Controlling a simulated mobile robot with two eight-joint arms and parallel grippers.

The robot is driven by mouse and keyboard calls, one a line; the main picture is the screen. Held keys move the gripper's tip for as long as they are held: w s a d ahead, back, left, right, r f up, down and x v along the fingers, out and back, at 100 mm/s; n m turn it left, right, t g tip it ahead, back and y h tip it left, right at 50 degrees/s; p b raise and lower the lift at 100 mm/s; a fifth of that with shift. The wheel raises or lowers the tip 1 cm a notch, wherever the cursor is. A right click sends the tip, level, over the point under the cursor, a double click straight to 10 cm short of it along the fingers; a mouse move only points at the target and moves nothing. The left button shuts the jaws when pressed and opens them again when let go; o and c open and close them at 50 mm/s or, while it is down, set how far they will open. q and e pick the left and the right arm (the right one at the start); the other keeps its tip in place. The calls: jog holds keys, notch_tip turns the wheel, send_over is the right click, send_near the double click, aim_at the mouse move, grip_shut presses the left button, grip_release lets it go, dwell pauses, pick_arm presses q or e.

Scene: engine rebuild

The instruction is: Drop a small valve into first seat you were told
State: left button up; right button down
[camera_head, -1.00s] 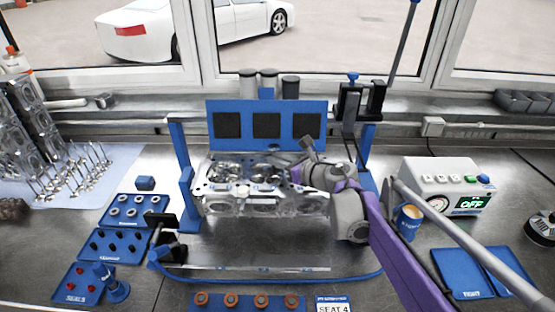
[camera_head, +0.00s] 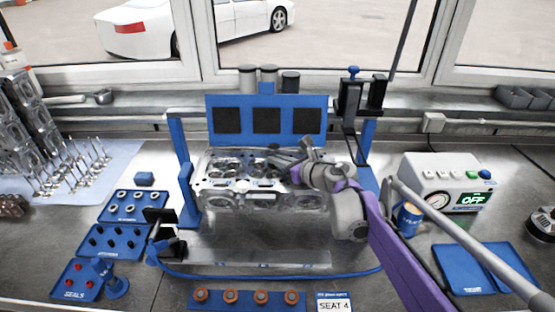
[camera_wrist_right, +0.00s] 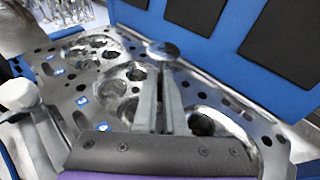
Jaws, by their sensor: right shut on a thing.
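The metal cylinder head (camera_head: 225,203) lies in the blue fixture at the middle of the bench, and its open chambers face up. My right gripper (camera_head: 280,158) reaches over its middle from the right. In the right wrist view my right gripper (camera_wrist_right: 165,72) is shut on a small valve, whose round shiny head (camera_wrist_right: 163,50) sits at the fingertips above the cylinder head (camera_wrist_right: 195,95). The valve's stem is hidden, and I cannot tell whether it touches a seat. A card (camera_head: 334,303) at the front reads SEAT 4. My left gripper is not in view.
Several valves stand on a pale mat (camera_head: 125,160) at the left. Blue trays (camera_head: 88,256) of small parts lie left of the fixture. A blue panel (camera_head: 245,102) with dark squares rises behind the head. A tester (camera_head: 440,175) showing OFF stands at the right.

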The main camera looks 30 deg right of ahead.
jog(key=c, duration=0.9)
grip_release()
jog(key=v, duration=1)
jog(key=shift+s+r, duration=0.15)
jog(key=shift+s, duration=0.25)
